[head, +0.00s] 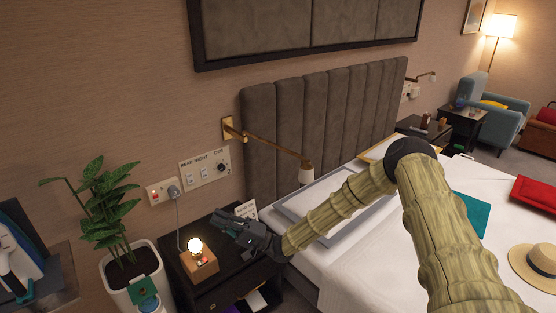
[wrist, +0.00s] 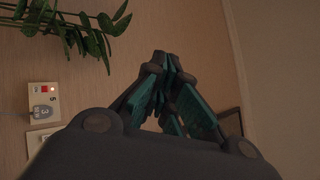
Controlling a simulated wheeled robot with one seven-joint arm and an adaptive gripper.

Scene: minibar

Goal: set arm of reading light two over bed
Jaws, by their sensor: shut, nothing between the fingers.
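A reading light with a brass arm (head: 270,143) is mounted on the wall left of the padded headboard. Its arm reaches out to the right, and its pale head (head: 306,173) hangs over the near side of the bed (head: 350,266). A second wall light (head: 427,76) shows beyond the headboard's far side. I cannot tell which one is number two. My gripper (head: 222,219) is over the nightstand, below and left of the near light, apart from it. In the wrist view its fingers (wrist: 168,62) are closed together and empty, facing bare wall.
A small lit lamp on a wooden block (head: 199,260) stands on the nightstand (head: 236,275), close to my gripper. A potted plant (head: 108,215) is at the left. A switch panel (head: 205,168) and a plugged socket (head: 163,192) are on the wall. My arm spans the bed.

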